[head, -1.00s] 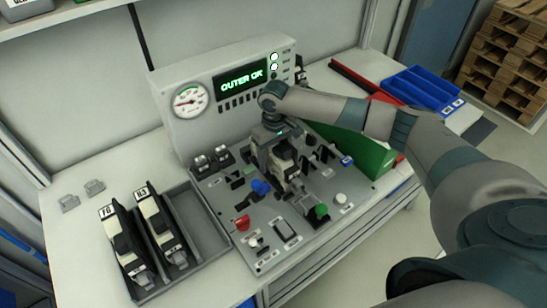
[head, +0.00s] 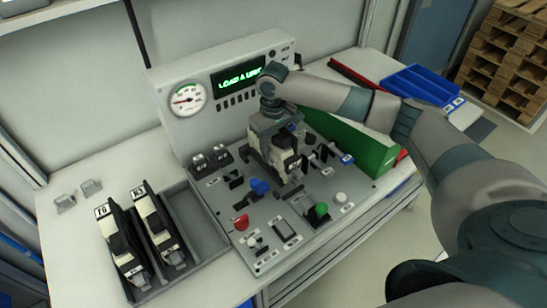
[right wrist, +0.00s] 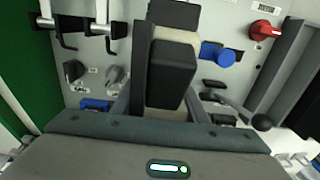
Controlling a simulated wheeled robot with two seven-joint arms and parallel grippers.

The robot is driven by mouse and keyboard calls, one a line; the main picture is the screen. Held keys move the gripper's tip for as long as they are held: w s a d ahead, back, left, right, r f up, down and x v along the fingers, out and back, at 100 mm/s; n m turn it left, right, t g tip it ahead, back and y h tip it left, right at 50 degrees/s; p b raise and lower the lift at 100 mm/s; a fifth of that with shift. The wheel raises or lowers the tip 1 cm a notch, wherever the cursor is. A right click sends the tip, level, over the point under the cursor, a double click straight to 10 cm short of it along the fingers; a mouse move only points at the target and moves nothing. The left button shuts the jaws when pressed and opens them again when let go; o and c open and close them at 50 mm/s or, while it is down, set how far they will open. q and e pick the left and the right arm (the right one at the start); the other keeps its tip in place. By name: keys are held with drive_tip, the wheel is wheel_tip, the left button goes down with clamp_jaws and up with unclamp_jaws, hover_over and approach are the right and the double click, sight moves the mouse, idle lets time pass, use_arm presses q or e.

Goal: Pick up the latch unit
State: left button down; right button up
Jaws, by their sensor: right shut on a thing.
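The latch unit (head: 289,160), black and cream, is between the jaws of my right gripper (head: 272,128) over the middle of the grey test panel (head: 283,238). In the right wrist view the unit's black body (right wrist: 172,72) stands out ahead of the gripper, with a finger on each side. The gripper is shut on it. The unit appears raised a little above the panel; its lower end is partly hidden. My left gripper is not in view.
The tray (head: 208,238) has an empty slot at its right. Around the held unit stand a red knob (head: 241,222), a blue knob (head: 259,186), a green button (head: 321,209) and levers. Behind is a console display (head: 238,80). A green bin (head: 350,142) stands at right.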

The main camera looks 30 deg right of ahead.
drive_tip(key=s+d+r+b, duration=0.3)
drive_tip(key=s+d+r, duration=0.4)
drive_tip(key=s+d, duration=0.1)
drive_tip(key=shift+s+r, duration=0.2)
drive_tip(key=shift+s, duration=0.1)
idle(0.3)
wheel_tip(320, 180, up, 6)
drive_tip(key=p, duration=0.7)
drive_tip(key=shift+a+f, duration=0.1)
